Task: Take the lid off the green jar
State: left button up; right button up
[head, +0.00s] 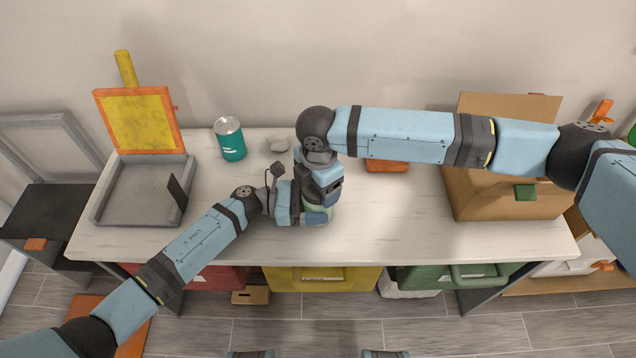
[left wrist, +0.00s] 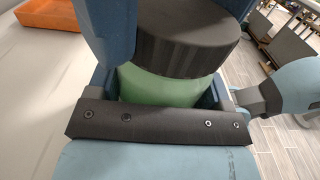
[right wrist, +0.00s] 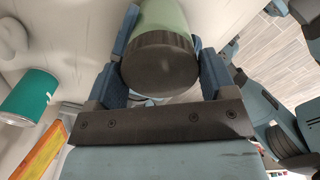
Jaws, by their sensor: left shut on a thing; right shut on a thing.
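The green jar (head: 318,211) stands near the middle of the white tabletop, mostly hidden by my grippers in the head view. In the left wrist view, the jar's pale green body (left wrist: 160,87) is between the fingers of my left gripper (head: 312,216), which is shut on it. The dark ribbed lid (left wrist: 187,40) sits over the jar's top, with no clear gap visible. My right gripper (head: 323,190) reaches down from above and is shut on the lid (right wrist: 160,66). The right wrist view shows the green body (right wrist: 165,17) beyond the lid.
A teal can (head: 230,140) and a grey stone (head: 278,145) stand behind and left. A grey tray (head: 110,206) with an upright yellow panel (head: 138,122) is at left. A cardboard box (head: 480,205) is at right. An orange object (head: 388,167) lies behind. The front right tabletop is clear.

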jog(key=shift+r, duration=0.2)
dwell(0.4)
jog(key=shift+r, duration=0.9)
jog(key=shift+r, duration=2)
pick_arm(q)
jog(key=o, duration=1.7)
jog(key=shift+o, duration=0.2)
jog(key=a, duration=0.7)
jog(key=shift+a+b, duration=0.25)
jog(key=shift+b, duration=0.1)
pick_arm(e)
jog(key=shift+f, duration=0.4)
